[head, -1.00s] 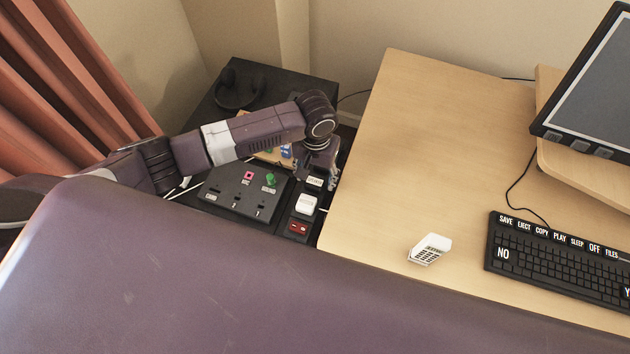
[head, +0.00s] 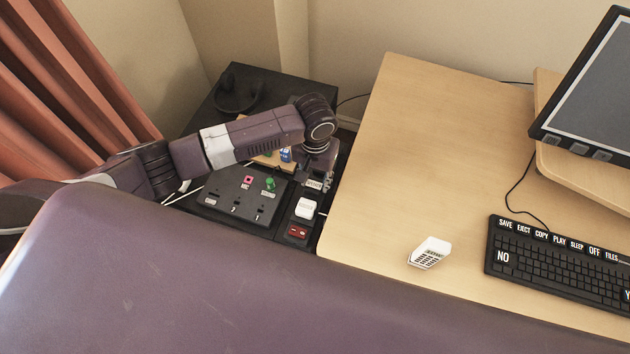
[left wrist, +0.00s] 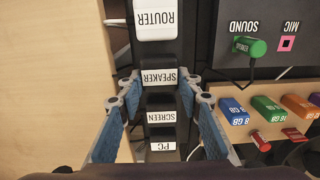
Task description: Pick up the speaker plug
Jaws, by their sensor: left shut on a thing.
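The speaker plug (left wrist: 158,78) is black with a white SPEAKER label and sits in the row of plugs in the left wrist view. In the head view its label (head: 314,184) shows just below my left gripper (head: 327,181). My left gripper (left wrist: 158,88) is shut on the speaker plug, with one blue-padded finger on each side of it. I cannot tell whether the plug is still seated in its socket. My right gripper is not in view.
A white ROUTER plug (left wrist: 168,18) and a black SCREEN plug (left wrist: 161,115) flank it closely. A black panel (head: 232,205) with a green SOUND plug (left wrist: 249,46) and several USB sticks lie beside it. The wooden desk (head: 400,150) stands close by.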

